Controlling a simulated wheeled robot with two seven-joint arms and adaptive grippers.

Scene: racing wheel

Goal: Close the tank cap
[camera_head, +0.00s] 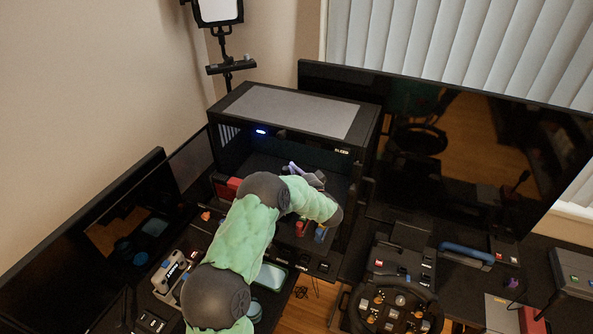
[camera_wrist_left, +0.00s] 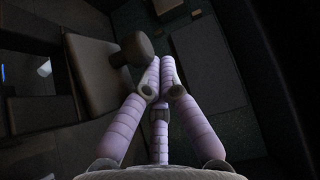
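My left arm reaches into the open front of a black box-like machine (camera_head: 300,112). My left gripper (camera_head: 305,174) is small and partly hidden by its wrist there. In the left wrist view its purple fingers (camera_wrist_left: 160,66) come together at the tips, with nothing visible between them. A dark rounded knob (camera_wrist_left: 136,47) is just left of the fingertips, beside a flat brownish panel (camera_wrist_left: 95,72). I cannot tell whether the finger touches the knob. The knob may be the tank cap, but I cannot tell for sure. My right gripper is out of view.
A large dark screen (camera_head: 480,150) stands right of the machine, another screen (camera_head: 90,240) at the left. A steering wheel (camera_head: 395,307) is at the lower right. A blue-handled item (camera_head: 467,254) lies on the right desk. Dark walls close in around the fingers.

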